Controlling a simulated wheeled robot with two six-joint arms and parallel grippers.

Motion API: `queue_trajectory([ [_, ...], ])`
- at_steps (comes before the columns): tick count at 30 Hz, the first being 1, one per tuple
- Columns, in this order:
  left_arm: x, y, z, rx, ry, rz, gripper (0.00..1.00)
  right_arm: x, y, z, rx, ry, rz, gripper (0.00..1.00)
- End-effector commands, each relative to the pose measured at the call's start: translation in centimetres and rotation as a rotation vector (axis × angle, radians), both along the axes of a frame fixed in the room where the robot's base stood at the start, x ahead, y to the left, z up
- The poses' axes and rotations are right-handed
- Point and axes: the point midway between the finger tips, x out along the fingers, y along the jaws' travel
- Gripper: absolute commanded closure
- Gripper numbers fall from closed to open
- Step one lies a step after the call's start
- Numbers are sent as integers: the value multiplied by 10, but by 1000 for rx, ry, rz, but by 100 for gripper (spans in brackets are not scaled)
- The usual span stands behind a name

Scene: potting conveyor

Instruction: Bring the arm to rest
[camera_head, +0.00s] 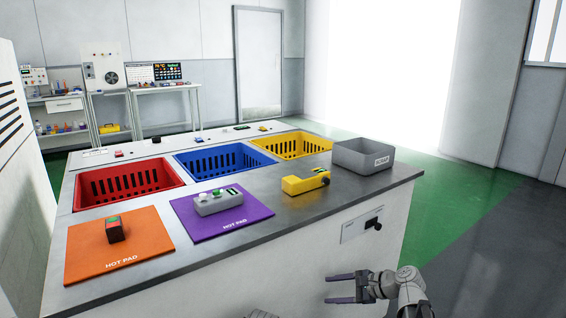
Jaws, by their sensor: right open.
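My right gripper (341,288) is at the bottom of the view, in front of the counter's near side and below its top. Its two dark fingers point left and stand apart with nothing between them. My right arm comes in from the lower right. A small grey rounded part shows at the bottom edge, left of the right gripper; I cannot tell what it is. My left gripper is not seen.
The counter (150,268) holds an orange pad (85,240), a purple pad (190,225), red (85,201), blue (187,169) and yellow (268,146) baskets, a grey bin (352,166) and a yellow device (300,186). Green floor (440,220) at right is clear.

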Motion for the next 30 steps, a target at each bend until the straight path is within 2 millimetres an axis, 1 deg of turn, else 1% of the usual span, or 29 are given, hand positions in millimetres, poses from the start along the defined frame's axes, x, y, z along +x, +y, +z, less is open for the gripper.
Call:
queue_trajectory([
  [1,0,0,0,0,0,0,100,-25,32,-17,-120,-24,130,39],
  [2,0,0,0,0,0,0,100,-39,46,-27,-198,-43,215,39],
  [3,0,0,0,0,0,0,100,-57,62,-41,-300,-69,332,39],
  [5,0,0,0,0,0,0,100,-85,81,-59,-447,-106,510,39],
  [6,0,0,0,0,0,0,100,-103,90,-70,-538,-131,630,39],
  [9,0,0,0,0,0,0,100,-139,100,-88,-727,-185,899,39],
  [12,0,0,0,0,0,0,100,-167,103,-98,-869,-224,1127,39],
  [15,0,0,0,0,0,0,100,-189,101,-103,-982,-252,1325,39],
  [21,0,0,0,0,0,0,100,-222,93,-102,-1167,-284,1681,39],
  [22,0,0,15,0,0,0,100,-218,92,-87,-1162,-280,1669,39],
  [24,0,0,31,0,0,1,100,-216,91,-72,-1157,-279,1659,39],
  [26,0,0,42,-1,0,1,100,-216,92,-61,-1156,-280,1658,39],
  [30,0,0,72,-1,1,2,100,-216,92,-30,-1155,-279,1654,39],
])
